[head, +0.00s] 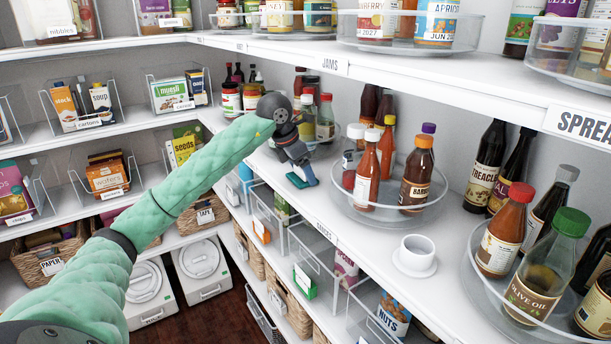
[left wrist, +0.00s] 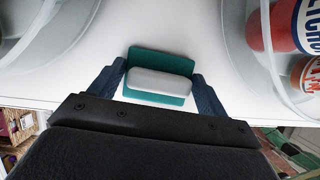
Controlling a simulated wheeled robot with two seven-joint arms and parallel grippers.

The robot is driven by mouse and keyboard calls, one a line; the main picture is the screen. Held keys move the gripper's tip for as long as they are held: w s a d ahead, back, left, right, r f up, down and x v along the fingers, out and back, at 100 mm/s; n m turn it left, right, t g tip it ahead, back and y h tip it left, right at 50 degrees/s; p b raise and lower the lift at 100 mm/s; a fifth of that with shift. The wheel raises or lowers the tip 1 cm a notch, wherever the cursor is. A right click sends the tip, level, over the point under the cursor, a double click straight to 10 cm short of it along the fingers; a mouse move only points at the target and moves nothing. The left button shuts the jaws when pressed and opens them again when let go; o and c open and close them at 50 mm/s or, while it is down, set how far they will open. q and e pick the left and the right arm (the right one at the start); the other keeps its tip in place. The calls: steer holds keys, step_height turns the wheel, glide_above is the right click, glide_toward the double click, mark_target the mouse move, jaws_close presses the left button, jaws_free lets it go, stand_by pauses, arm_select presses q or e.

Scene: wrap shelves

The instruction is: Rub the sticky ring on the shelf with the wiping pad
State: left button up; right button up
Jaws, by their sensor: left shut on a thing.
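My left gripper (head: 297,163) is shut on the wiping pad (head: 303,180), at the shelf (head: 375,245) with the sauce turntables. In the left wrist view the pad (left wrist: 160,60) has a teal base and a pale grey grip block (left wrist: 160,84), which sits between the two fingers of the left gripper (left wrist: 159,85). The pad is low over the white shelf near its front edge; I cannot tell whether it touches. No sticky ring shows on the bare shelf in either view; the area under the pad is hidden. My right gripper is not in view.
A clear turntable (head: 387,213) with sauce bottles stands right of the pad, and another with jars is behind it. A small white cup-like piece (head: 416,252) stands nearer the front edge. Another bottle turntable (head: 490,300) is at lower right. An upper shelf (head: 400,75) overhangs.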

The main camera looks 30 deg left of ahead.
arm_select(q)
steer(key=shift+w+a+f+b, duration=0.1)
steer(key=shift+w+a+b, duration=0.3)
steer(key=shift+a, duration=0.5)
steer(key=shift+w+a+b, duration=0.3)
steer(key=shift+w+a, duration=0.05)
steer(key=shift+a, duration=0.5)
steer(key=shift+s+d+f+b, duration=0.1)
steer(key=shift+s+d+b, duration=0.15)
steer(key=shift+d, duration=0.45)
steer(key=shift+s+d+f+b, duration=0.1)
steer(key=shift+s+d+b, duration=0.1)
steer(key=shift+s+d, duration=0.4)
steer(key=shift+s+d+b, duration=0.1)
steer(key=shift+d+b, duration=0.1)
steer(key=shift+d, duration=0.65)
steer(key=shift+s+d+r, duration=0.1)
steer(key=shift+s+d, duration=0.15)
steer(key=shift+d, duration=0.35)
steer(key=shift+s+d, duration=0.2)
steer(key=shift+d, duration=0.35)
steer(key=shift+r+p, duration=1.1)
steer(key=shift+r, duration=2)
